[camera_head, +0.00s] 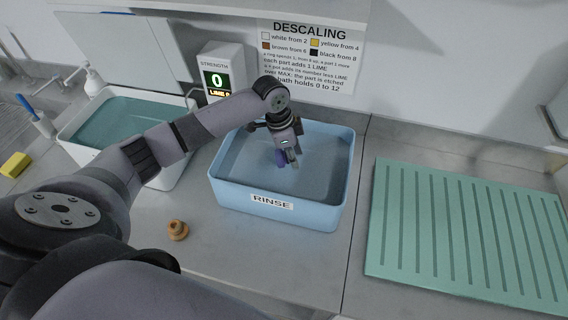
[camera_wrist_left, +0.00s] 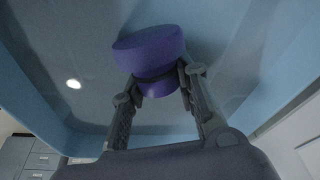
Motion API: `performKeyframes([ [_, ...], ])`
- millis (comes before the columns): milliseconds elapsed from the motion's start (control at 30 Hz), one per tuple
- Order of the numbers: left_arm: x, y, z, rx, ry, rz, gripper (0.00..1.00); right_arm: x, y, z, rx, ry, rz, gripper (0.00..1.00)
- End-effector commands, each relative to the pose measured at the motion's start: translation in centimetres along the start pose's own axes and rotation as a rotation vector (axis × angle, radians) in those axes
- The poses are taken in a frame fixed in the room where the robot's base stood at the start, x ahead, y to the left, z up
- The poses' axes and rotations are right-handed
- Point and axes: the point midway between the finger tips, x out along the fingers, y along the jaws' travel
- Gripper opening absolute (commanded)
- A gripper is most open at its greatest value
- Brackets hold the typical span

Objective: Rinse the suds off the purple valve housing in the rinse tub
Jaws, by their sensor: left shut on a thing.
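The purple valve housing (camera_wrist_left: 148,48) is between the fingers of my left gripper (camera_wrist_left: 160,82), which is shut on it. The tub holds clear water. I cannot tell how deep the housing is in the water. No suds show on the visible purple surface. My right gripper is not in view.
A white basin (camera_head: 172,180) of greenish liquid stands left. A strength meter (camera_head: 218,76) reading 0 stands behind. A brown ringed part (camera_head: 177,229) lies on the counter in front. A green ribbed drain mat (camera_head: 375,240) lies right. A yellow sponge (camera_head: 15,164) is far left.

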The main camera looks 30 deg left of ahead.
Motion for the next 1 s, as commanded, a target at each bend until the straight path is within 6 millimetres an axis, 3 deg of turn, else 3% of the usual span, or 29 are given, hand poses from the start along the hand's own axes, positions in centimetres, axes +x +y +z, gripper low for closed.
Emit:
performKeyframes([
  [100, -1.3, 0.0, -0.3, 0.0, 0.0, 0.0, 0.02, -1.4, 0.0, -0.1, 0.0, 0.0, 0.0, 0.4],
  [667, -5.5, 0.0, -1.4, 0.0, 0.0, 0.0, 0.02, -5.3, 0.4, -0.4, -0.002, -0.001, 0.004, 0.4],
  [1000, -7.8, -0.1, -2.0, 0.001, 0.002, -0.002, 0.02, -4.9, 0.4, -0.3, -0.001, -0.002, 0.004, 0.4],
])
